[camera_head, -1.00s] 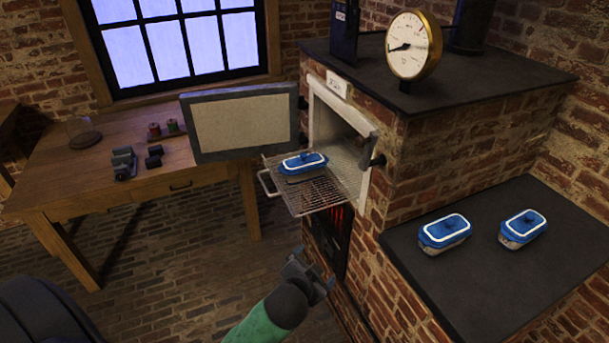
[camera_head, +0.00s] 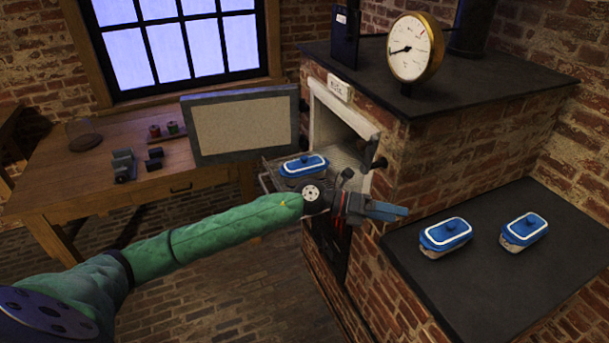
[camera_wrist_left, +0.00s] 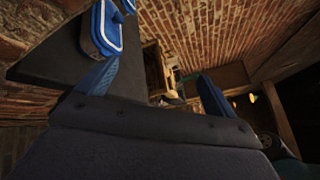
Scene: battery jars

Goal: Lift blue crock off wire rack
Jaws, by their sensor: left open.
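In the head view, a blue crock (camera_head: 304,165) with a white-rimmed lid sits upright on the wire rack (camera_head: 264,182), which sticks out of the open oven. My forearm and wrist hide much of the rack. My left gripper (camera_head: 403,212) is in front of the oven, nearer the camera and to the right of the crock, its blue fingers pointing right. It is open and empty. In the left wrist view, the two blue fingers (camera_wrist_left: 158,70) stand apart with nothing between them. My right gripper is out of view.
Two similar blue crocks (camera_head: 446,234) (camera_head: 523,229) stand on the dark slab (camera_head: 480,283) at right; both show partly in the wrist view (camera_wrist_left: 106,28). The oven door (camera_head: 240,125) stands open at left. A wooden table (camera_head: 75,190) holds small items; a gauge (camera_head: 412,48) tops the oven.

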